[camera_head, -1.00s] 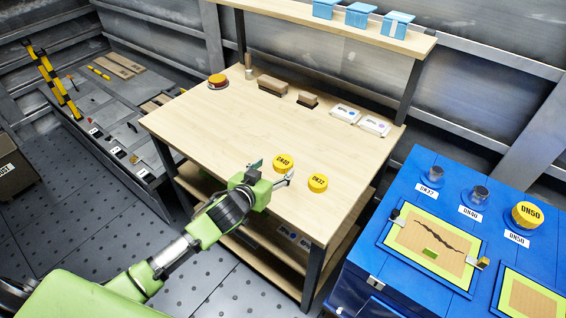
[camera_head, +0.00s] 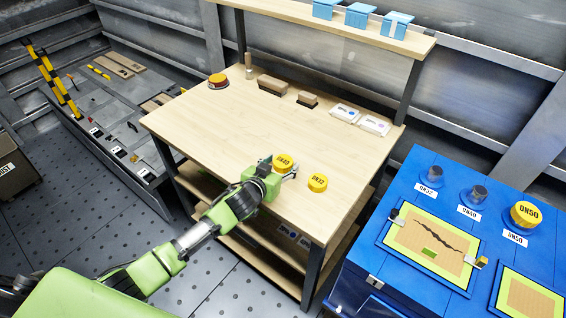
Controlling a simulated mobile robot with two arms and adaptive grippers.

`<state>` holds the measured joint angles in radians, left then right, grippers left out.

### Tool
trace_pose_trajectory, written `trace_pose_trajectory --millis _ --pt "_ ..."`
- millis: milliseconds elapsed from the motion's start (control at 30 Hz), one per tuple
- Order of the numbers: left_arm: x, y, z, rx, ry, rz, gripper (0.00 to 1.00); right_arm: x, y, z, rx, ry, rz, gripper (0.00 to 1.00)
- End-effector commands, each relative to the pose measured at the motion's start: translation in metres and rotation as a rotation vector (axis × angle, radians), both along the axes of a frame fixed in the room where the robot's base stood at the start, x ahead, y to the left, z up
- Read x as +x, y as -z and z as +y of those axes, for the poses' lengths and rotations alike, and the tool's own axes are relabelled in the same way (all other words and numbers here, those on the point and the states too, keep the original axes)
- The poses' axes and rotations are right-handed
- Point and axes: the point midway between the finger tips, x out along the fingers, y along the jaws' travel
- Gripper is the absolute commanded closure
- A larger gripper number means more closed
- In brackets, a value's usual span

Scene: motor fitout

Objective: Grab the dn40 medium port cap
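The DN40 cap (camera_head: 283,162) is a yellow round cap with black lettering on the front part of the wooden table. My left gripper (camera_head: 280,171) is at this cap, its fingers on either side of it and partly hidden. I cannot tell whether the fingers touch the cap or still stand apart from it. The smaller yellow DN32 cap (camera_head: 317,183) stands on the table just to the right. My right gripper is not in view.
The wooden table (camera_head: 240,125) has free room behind the caps. Brown blocks (camera_head: 272,85), white boxes (camera_head: 374,124) and an orange-topped object (camera_head: 218,81) lie farther back. A blue cabinet (camera_head: 400,195) with ports, one under a yellow DN50 cap (camera_head: 525,214), stands at the right.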

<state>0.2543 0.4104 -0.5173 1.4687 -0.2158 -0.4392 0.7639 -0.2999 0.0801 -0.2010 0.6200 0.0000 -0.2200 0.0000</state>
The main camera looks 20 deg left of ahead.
Motion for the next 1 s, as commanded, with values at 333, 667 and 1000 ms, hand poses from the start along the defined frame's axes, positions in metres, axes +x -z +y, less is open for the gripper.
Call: trace_pose_trajectory --millis 333,667,1000 --pt "0.000 0.000 0.000 0.000 0.000 0.000 0.68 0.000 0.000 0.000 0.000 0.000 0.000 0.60" --pt "0.000 -0.015 0.000 0.000 0.000 -0.003 0.68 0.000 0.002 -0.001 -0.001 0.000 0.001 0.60" --pt "-0.039 -0.076 0.006 0.001 0.002 -0.002 0.68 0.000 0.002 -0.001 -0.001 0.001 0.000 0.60"
